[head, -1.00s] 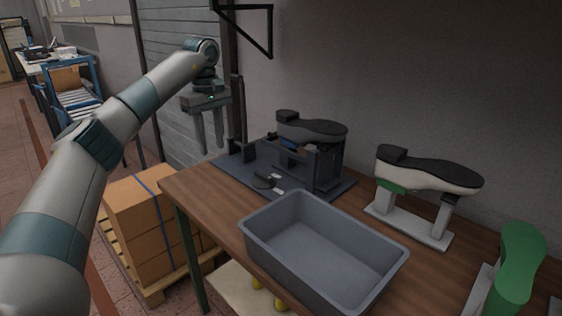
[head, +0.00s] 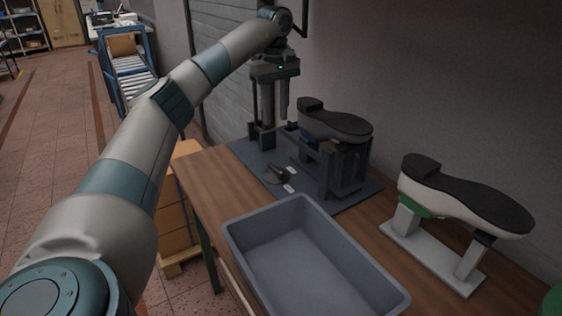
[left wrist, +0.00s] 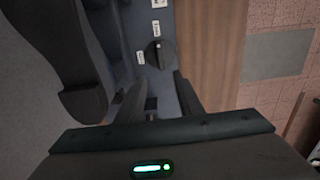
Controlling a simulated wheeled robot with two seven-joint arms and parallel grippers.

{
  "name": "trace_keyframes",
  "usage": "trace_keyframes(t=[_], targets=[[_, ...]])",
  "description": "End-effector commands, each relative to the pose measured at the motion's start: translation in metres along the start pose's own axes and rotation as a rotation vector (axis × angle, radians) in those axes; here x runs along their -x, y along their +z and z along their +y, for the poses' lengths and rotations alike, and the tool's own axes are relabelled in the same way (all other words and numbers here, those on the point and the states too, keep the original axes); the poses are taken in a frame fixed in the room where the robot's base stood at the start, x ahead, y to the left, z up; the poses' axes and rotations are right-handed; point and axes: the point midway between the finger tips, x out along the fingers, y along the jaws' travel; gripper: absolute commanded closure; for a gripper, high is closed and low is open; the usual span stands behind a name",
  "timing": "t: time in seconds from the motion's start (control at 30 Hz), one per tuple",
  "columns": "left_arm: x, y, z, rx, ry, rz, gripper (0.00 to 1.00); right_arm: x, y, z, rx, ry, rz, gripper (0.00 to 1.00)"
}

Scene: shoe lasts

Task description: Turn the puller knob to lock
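The puller knob (head: 277,174) is a dark round knob with a bar across it, lying on the dark base plate of the shoe last puller (head: 338,155). White labels sit around it. In the left wrist view the knob (left wrist: 160,53) shows just ahead of the fingers. My left gripper (head: 276,118) points down, open and empty. It hangs above the back left part of the plate, apart from the knob. Its two fingers show in the left wrist view (left wrist: 159,80) with a gap between them. My right gripper is in neither view.
A dark-soled shoe last (head: 336,123) sits on the puller, close to my left gripper. A grey bin (head: 308,205) stands in front. Another last (head: 462,200) on a white stand is at right. Bare wooden table (head: 200,178) lies left of the plate.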

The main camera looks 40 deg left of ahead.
Motion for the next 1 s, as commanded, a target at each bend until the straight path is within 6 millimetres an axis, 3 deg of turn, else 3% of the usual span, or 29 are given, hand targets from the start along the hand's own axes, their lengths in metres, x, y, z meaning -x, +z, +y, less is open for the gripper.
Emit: trace_keyframes(t=[0.47,0.67,1.0], targets=[[-0.009,0.0,0.0,0.0,-0.001,0.0,0.66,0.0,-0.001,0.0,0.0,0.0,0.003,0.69],[-0.033,0.0,-0.001,0.0,-0.003,0.0,0.66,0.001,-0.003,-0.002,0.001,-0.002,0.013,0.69],[-0.092,0.0,-0.001,0.0,-0.003,-0.001,0.66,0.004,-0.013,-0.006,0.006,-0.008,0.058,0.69]])
